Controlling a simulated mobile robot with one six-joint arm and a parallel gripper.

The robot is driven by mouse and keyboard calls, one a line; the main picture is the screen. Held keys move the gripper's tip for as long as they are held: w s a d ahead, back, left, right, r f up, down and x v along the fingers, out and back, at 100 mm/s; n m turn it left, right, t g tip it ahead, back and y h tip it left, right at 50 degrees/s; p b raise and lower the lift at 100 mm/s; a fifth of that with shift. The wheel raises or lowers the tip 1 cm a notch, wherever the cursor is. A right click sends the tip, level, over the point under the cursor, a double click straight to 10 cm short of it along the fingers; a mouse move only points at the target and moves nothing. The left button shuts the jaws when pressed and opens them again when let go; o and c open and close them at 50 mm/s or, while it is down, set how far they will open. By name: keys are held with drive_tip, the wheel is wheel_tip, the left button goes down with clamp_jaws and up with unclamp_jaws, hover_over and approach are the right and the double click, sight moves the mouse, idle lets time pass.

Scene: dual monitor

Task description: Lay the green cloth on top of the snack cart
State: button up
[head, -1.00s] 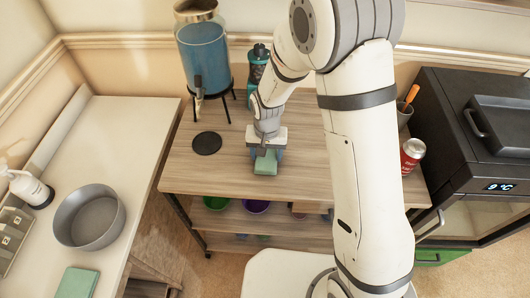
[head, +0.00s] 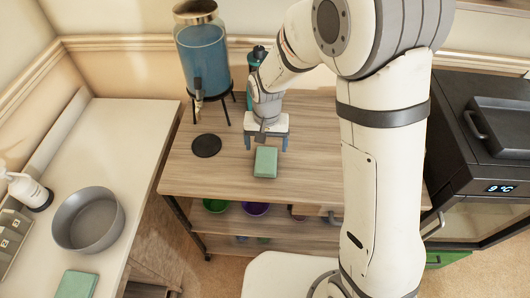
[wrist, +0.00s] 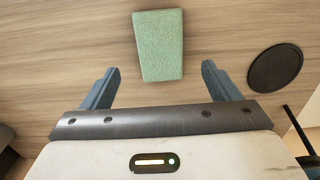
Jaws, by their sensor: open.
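The green cloth (head: 265,162), a small folded block, lies flat on the wooden top of the snack cart (head: 200,178), near its front middle. It also shows in the wrist view (wrist: 158,46). My gripper (head: 266,143) is open and empty just behind the cloth, apart from it. In the wrist view the two blue fingers (wrist: 160,82) are spread wide, with the cloth beyond their tips. A second green folded cloth (head: 77,284) lies on the white counter at the lower left.
A black round coaster (head: 206,145) lies left of the cloth. A blue drink dispenser (head: 203,62) and a dark bottle stand at the cart's back. A grey bowl (head: 88,219) is on the white counter (head: 125,130). A black fridge (head: 470,130) stands at right.

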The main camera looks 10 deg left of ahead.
sight(266, 158)
wheel_tip(266, 158, up, 6)
drive_tip(key=s+d+r+t, duration=0.1)
drive_tip(key=s+d+r, duration=0.4)
drive_tip(key=d, duration=0.5)
drive_tip(key=s+d+r+t, duration=0.1)
drive_tip(key=s+d+r, duration=0.5)
drive_tip(key=s+d, duration=0.4)
drive_tip(key=shift+d+r+m+t, duration=0.2)
drive_tip(key=shift+d+m+t, duration=0.15)
drive_tip(key=shift+d, duration=0.45)
